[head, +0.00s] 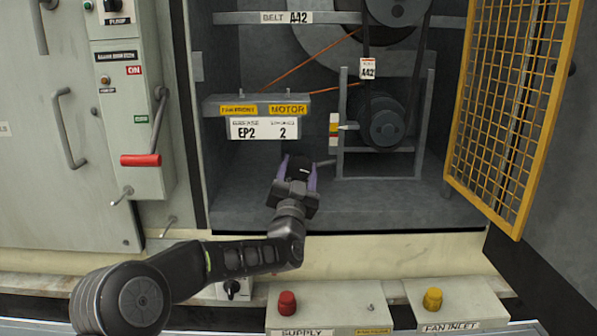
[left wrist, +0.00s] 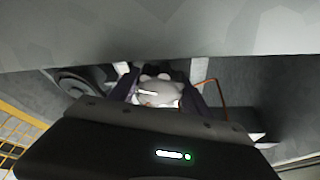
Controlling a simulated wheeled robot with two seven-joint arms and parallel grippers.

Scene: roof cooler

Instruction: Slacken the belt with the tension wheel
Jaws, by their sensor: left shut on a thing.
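The tension wheel shows in the left wrist view as a pale lobed knob (left wrist: 160,92) between the fingers. In the head view it is a dark shape mostly hidden by my left gripper (head: 298,178), with a thin rod (head: 326,163) running right towards the motor frame. My left gripper, with purple fingers, is shut on the wheel, low inside the open cabinet. The black belt (head: 365,35) runs down from the upper pulley (head: 398,8) to the motor pulley (head: 386,128). My right gripper is not in view.
A yellow mesh door (head: 512,110) stands open at the right. A shelf with a motor label (head: 288,110) is above my gripper. A red-handled switch box (head: 135,130) is at the left. Supply (head: 288,302) and fan inlet (head: 432,298) boxes stand in front.

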